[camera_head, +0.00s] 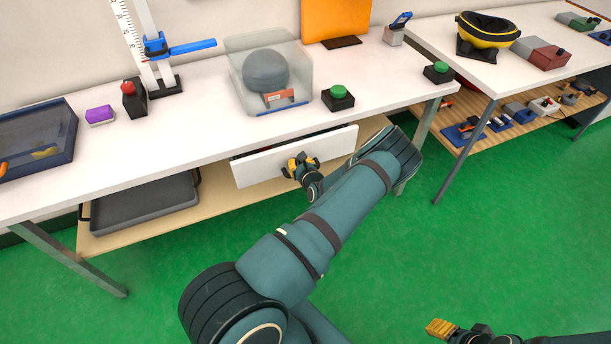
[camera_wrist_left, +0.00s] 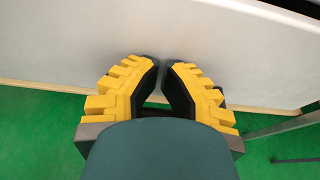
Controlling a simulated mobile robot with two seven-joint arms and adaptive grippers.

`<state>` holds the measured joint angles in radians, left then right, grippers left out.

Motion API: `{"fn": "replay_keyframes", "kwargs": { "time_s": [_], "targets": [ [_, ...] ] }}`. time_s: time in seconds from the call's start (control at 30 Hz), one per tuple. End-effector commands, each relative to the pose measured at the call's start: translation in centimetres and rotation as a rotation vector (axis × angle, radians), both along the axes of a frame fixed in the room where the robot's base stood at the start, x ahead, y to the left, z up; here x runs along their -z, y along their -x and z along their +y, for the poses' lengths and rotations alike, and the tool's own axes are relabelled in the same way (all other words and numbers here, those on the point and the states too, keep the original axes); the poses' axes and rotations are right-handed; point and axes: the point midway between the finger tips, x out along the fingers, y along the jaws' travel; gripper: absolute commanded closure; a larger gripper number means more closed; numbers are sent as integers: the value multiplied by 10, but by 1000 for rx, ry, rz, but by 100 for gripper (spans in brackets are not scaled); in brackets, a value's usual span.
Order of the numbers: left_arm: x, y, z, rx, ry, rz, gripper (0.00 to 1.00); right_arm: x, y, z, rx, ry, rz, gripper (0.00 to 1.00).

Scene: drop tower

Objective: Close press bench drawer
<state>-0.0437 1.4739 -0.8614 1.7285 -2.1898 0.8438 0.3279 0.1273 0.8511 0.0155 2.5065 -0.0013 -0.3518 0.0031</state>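The press bench drawer (camera_head: 330,148) hangs under the white bench top and stands partly open, with a narrow dark gap behind its white front. My left gripper (camera_head: 301,165) is at the outer face of the drawer front, near its middle. In the left wrist view the yellow-padded fingers of my left gripper (camera_wrist_left: 161,62) have their tips close together with nothing between them, against or very near the white drawer front (camera_wrist_left: 220,50). I cannot tell whether they touch it. My right gripper (camera_head: 441,328) shows only in part at the lower right, away from the bench.
The press bench (camera_head: 190,120) carries a clear box (camera_head: 240,70) with a grey ball, green buttons (camera_head: 338,92) and a red button (camera_head: 130,95). A grey tray (camera_head: 145,205) lies on the lower shelf. Bench legs (camera_head: 425,140) stand nearby. The green floor in front is clear.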

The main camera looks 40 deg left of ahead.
Motion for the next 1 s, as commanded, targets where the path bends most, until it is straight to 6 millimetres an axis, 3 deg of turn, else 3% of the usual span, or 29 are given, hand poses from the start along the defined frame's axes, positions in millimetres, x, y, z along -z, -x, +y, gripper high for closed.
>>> {"fn": "replay_keyframes", "kwargs": {
  "time_s": [0.1, 0.33, 0.83, 1.0],
  "targets": [
    [0, -6, 15, -2, 0, -2, 100, 2, 0, 0, 0, 0, -1, 52],
    [0, -11, 27, 0, 1, 0, 100, 3, -1, 0, 1, 0, -2, 52],
    [-2, -13, 29, 1, -3, -3, 100, 3, -1, 0, 1, 0, -2, 52],
    [-2, -17, 19, 1, -1, -3, 100, 1, -1, 0, 1, 0, -2, 52]
  ]
}}
